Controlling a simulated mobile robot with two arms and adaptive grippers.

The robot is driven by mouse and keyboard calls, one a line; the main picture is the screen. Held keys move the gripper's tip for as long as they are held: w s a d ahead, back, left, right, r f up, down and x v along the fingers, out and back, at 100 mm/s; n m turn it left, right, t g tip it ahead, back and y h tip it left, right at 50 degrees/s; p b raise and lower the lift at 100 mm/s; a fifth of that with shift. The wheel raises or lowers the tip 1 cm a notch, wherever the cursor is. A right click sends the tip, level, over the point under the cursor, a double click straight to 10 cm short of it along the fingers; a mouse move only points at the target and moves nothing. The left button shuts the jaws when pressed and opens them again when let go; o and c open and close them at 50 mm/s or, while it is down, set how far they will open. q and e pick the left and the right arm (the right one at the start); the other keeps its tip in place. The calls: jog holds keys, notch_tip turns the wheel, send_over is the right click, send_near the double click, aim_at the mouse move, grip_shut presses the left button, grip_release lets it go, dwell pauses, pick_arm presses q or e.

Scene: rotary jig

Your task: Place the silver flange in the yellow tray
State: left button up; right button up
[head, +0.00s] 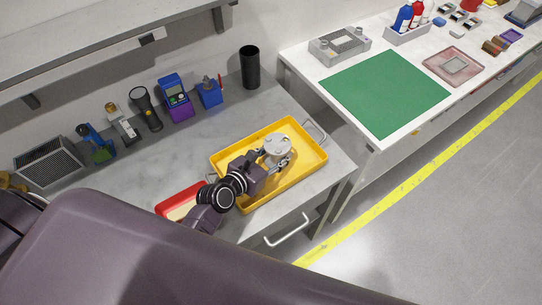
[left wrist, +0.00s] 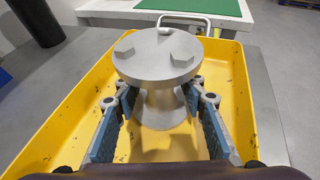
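The silver flange (head: 278,146) is inside the yellow tray (head: 316,158), toward its right end. In the left wrist view the flange (left wrist: 156,56) is upright, with a wide bolted disc on top of a narrower neck. The yellow tray's floor (left wrist: 60,128) shows around it. My left gripper (left wrist: 160,98) has one finger on each side of the neck, below the disc. A gap shows between the left finger and the neck; the right finger is very close to it. The flange's underside is hidden. My right gripper is not in view.
A red-rimmed tray (head: 176,203) sits left of the yellow tray, partly behind my arm. A black cylinder (head: 250,67) and several tools stand along the wall. A white table with a green mat (head: 385,92) is to the right. Grey worktop is clear behind the tray.

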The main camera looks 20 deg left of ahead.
pick_arm(q)
jog(key=shift+s+a+r, duration=0.1)
jog(key=shift+s, duration=0.25)
jog(key=b+v, duration=0.1)
jog(key=v, duration=1)
jog(key=shift+s+r, duration=0.1)
jog(key=shift+s, duration=0.05)
